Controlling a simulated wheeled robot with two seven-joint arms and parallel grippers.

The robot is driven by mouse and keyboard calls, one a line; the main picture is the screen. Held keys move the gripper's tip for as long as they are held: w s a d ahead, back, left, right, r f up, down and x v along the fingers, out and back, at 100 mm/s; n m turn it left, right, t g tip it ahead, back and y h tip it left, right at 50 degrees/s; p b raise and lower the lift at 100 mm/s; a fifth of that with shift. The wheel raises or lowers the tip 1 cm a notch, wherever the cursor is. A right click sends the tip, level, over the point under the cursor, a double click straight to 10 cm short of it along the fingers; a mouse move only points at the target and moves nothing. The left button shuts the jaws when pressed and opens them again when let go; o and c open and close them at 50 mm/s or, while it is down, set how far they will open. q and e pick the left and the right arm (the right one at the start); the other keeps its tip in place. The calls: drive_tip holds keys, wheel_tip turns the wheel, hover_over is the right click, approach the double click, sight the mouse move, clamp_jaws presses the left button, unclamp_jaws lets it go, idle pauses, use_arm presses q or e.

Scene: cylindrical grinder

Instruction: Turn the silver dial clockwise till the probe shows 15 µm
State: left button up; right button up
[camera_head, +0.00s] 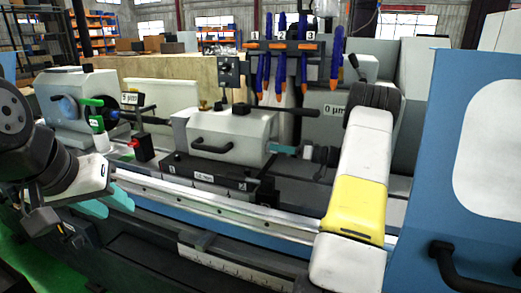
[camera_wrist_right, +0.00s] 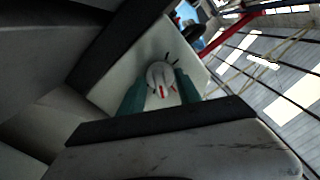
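The silver dial (camera_wrist_right: 160,74) with a red mark shows in the right wrist view, on a pale panel with dark tick lines. My right gripper (camera_wrist_right: 161,86) has its two teal fingers close against both sides of the dial. In the head view my right gripper (camera_head: 285,149) is at the right end of the white grinder housing (camera_head: 230,135), and the dial is hidden there. A sign reading 0 µm (camera_head: 335,110) stands on the right; another reading 5 µm (camera_head: 129,98) is above a red-and-black device (camera_head: 142,147) on the left. My left gripper (camera_head: 108,204) is open and empty at the lower left.
A silver rail (camera_head: 220,210) runs along the front of the machine. Blue hoses with orange tips (camera_head: 282,65) hang behind the housing. A large blue cover (camera_head: 440,170) with a black handle (camera_head: 450,265) closes off the right side. A green-handled part (camera_head: 95,112) is at the left.

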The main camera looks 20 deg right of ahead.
drive_tip(key=v, duration=0.7)
idle(0.5)
